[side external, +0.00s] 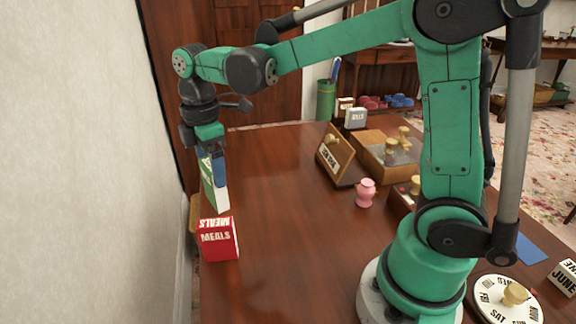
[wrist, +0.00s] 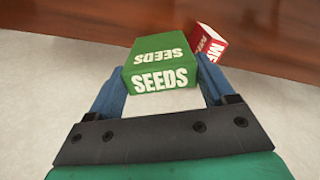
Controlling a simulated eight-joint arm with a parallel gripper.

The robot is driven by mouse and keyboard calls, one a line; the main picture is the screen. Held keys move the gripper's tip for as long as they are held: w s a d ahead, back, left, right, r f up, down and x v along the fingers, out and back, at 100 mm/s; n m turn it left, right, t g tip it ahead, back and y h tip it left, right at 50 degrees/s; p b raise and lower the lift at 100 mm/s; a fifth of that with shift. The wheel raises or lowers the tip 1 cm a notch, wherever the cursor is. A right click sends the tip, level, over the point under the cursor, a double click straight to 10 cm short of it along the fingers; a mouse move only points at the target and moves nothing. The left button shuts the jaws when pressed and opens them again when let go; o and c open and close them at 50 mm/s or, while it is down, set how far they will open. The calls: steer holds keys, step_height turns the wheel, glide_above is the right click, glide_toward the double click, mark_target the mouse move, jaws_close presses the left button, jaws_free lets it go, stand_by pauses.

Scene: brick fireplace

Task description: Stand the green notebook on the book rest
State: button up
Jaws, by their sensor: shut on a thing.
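The green notebook (wrist: 160,60), lettered "SEEDS", is between the blue fingers of my gripper (wrist: 160,88) in the wrist view. In the side view the green-and-white notebook (side external: 215,192) hangs upright below my gripper (side external: 214,168), at the table's left edge. My gripper is shut on it; whether its lower edge touches the table I cannot tell. The slanted wooden book rest (side external: 336,155), with a small lettered plate on its front, stands on the table to the right of my gripper. No book is seen on it.
A red "MEALS" notebook (side external: 218,239) stands just in front of the green one. A pink knobbed piece (side external: 366,192) and a wooden box (side external: 390,155) are near the book rest. White lettered blocks (side external: 355,117) stand behind it. The table's middle (side external: 285,200) is clear. A wall is at left.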

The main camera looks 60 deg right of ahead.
steer(key=shift+r, duration=0.1)
step_height(320, 180, up, 12)
steer(key=s+d+m, duration=0.1)
steer(key=s+d, duration=0.1)
steer(key=d, duration=0.8)
steer(key=s+d+m, duration=0.2)
steer(key=d, duration=0.8)
steer(key=s+d+m, duration=0.1)
steer(key=s+d, duration=1)
steer(key=d, duration=0.1)
steer(key=shift+w+d+f, duration=0.1)
steer(key=shift+f, duration=1.35)
steer(key=shift+w+d+f, duration=0.1)
steer(key=shift+f, duration=1.3)
steer(key=shift+f, duration=5.55)
